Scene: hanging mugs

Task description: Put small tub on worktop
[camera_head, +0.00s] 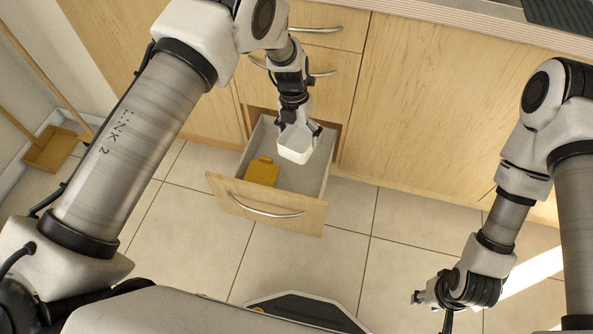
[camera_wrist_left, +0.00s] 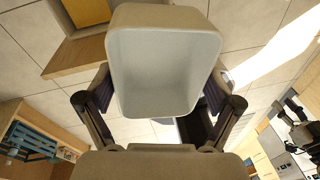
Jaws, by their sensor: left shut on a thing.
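The small tub (camera_head: 297,145) is white, open-topped and rectangular with rounded corners. My left gripper (camera_head: 298,127) is shut on it and holds it over the open drawer (camera_head: 225,187). In the left wrist view the tub (camera_wrist_left: 165,75) sits between the two fingers of the left gripper (camera_wrist_left: 160,100), and its inside looks empty. The worktop (camera_head: 470,22) is a light strip along the top edge of the head view, above the cabinets. My right gripper (camera_head: 432,298) hangs over the floor at the lower right; its fingers are too small and dark to judge.
A yellow-brown object (camera_head: 263,171) lies in the open drawer, which juts out from the cabinet. A closed drawer (camera_head: 325,75) is above it. A dustpan (camera_head: 50,150) leans at the left wall. A dark grooved surface (camera_head: 560,12) is at the top right. The tiled floor in front is clear.

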